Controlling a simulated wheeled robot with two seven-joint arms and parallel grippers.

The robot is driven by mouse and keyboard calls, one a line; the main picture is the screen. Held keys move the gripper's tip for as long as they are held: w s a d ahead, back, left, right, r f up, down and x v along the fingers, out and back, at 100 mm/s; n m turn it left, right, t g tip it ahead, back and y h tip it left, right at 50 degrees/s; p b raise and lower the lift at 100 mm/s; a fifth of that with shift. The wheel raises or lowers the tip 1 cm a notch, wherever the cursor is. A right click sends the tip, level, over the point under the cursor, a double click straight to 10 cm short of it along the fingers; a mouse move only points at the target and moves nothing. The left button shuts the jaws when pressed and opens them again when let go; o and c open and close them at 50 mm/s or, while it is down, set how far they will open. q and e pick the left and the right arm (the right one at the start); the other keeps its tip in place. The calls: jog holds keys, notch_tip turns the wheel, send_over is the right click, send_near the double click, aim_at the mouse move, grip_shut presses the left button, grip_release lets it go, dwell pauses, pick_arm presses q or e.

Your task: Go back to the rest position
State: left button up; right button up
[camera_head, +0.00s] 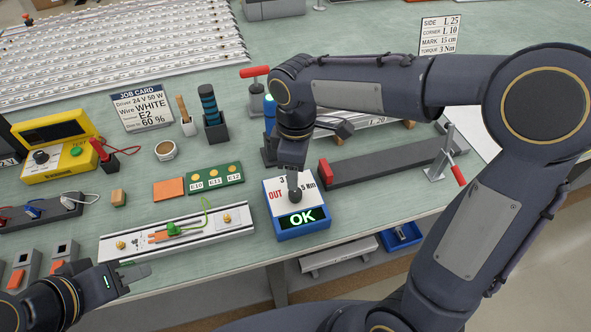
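My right arm comes in from the right and bends down over the bench. My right gripper (295,190) points down at the blue-framed tester (284,232), whose display reads OK in green. The fingertips are at or just above the tester's top; contact and finger opening cannot be made out.
The rail bears a green connector (175,229). A yellow meter (57,148), a cup (165,150), a labelled green board (215,178) and an orange block (168,189) stand behind it. A blue bin (401,237) sits below the bench.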

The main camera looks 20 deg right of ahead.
dwell(0.3)
jog(key=s+d+r+m+t+y, duration=0.1)
jog(key=s+d+m+t, duration=0.2)
jog(key=s+m, duration=0.4)
jog(key=s+d+r+m+t+y, duration=0.1)
jog(key=s+d+m+t+y, duration=0.1)
jog(key=s+d+m, duration=0.4)
jog(key=s+m+t, duration=0.1)
jog(key=s, duration=0.2)
jog(key=shift+s+r+m+y, duration=0.15)
jog(key=shift+s+m+y, duration=0.15)
jog(key=shift+m, duration=0.1)
